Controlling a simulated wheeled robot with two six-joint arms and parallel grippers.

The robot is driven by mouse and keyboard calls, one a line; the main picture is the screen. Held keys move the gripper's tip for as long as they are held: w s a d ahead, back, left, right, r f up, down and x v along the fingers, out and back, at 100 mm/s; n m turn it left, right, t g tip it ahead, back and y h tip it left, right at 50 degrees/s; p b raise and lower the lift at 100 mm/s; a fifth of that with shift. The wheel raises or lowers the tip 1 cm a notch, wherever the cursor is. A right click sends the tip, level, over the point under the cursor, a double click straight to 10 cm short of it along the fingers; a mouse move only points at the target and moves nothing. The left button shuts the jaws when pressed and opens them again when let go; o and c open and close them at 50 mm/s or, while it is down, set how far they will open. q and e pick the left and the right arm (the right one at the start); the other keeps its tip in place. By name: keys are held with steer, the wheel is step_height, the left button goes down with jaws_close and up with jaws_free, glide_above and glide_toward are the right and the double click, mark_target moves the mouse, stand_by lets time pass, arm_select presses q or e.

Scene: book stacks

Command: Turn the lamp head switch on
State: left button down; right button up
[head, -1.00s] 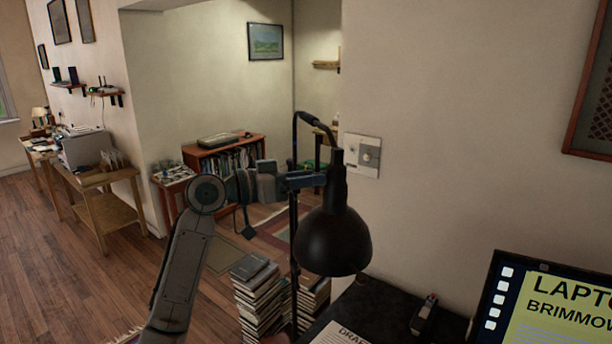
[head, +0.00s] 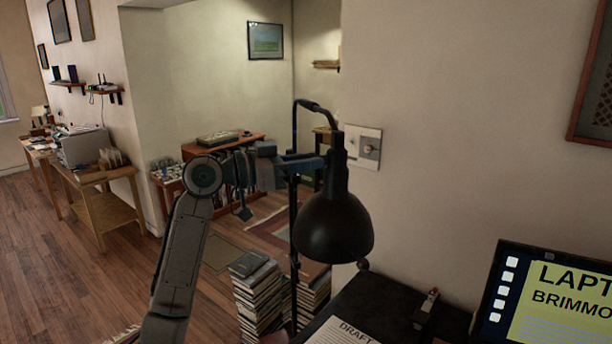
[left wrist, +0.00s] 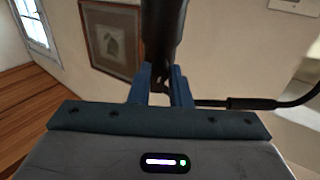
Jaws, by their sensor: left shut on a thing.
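The black desk lamp has a bell-shaped head (head: 334,226) hanging at the centre of the head view, from a curved arm and a thin upright pole (head: 294,215). My left gripper (head: 312,160) reaches in from the left at the lamp head's narrow neck, above the shade. In the left wrist view, its blue fingers (left wrist: 161,88) are closed around a small dark piece just by the black lamp head (left wrist: 163,30). This piece looks like the lamp head switch (left wrist: 160,77), mostly hidden between the fingers. No glow shows under the shade. My right gripper is not in view.
A dark desk (head: 385,305) holds a paper (head: 345,332), a small stapler-like object (head: 426,308) and a laptop screen (head: 545,300). Book stacks (head: 258,290) stand on the floor left of the desk. A wall switch plate (head: 364,148) is behind the lamp.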

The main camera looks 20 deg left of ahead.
arm_select(q)
steer(key=shift+m+h+b, duration=0.3)
steer(key=shift+m+b, duration=6.6)
steer(key=shift+m, duration=0.9)
steer(key=c, duration=1.3)
jaws_free()
steer(key=shift+c, duration=0.2)
steer(key=shift+a, duration=0.1)
